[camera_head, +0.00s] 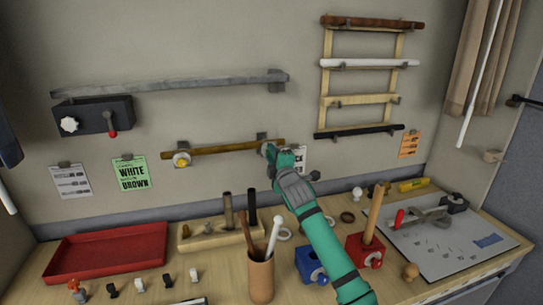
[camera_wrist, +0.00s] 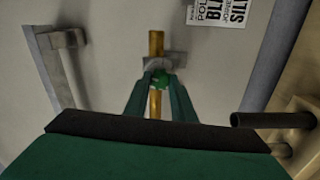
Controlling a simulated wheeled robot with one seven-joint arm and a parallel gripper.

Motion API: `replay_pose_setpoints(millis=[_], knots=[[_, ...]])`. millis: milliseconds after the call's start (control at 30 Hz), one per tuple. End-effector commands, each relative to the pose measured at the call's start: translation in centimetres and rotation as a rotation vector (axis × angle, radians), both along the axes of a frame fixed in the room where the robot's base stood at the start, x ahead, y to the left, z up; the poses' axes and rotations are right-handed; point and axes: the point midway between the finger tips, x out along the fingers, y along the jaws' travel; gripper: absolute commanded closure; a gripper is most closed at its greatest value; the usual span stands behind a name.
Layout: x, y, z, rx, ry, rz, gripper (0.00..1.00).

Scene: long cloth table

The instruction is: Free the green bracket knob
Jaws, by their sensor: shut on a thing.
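The green bracket knob (camera_wrist: 160,80) shows in the wrist view, small and between the fingertips, in front of a grey wall bracket (camera_wrist: 176,58). My gripper (camera_wrist: 159,88) is shut on the knob. A brass-coloured rod (camera_wrist: 156,42) runs through that bracket. In the head view my gripper (camera_head: 268,151) is at the right end of the rod (camera_head: 222,148), against the wall, and it hides the knob. The rod's left end sits in another bracket with a yellow knob (camera_head: 181,160).
A long grey rod (camera_head: 180,87) hangs above, with a black box (camera_head: 95,117) below its left end. A wooden rack (camera_head: 326,85) with several rods hangs to the right. On the table stand a red tray (camera_head: 105,254), a cup of rods (camera_head: 261,280) and a blue block (camera_head: 309,264).

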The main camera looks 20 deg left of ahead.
Motion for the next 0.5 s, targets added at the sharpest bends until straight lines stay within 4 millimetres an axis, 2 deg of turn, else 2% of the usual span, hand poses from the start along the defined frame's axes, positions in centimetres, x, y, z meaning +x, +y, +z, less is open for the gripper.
replay_pose_setpoints(millis=[200, 500], knots=[[0.06, -0.1, -0.02, -0.101, -0.068, -0.002, 0.99], [0.04, -0.04, -0.1, -0.166, -0.11, -0.001, 0.99]])
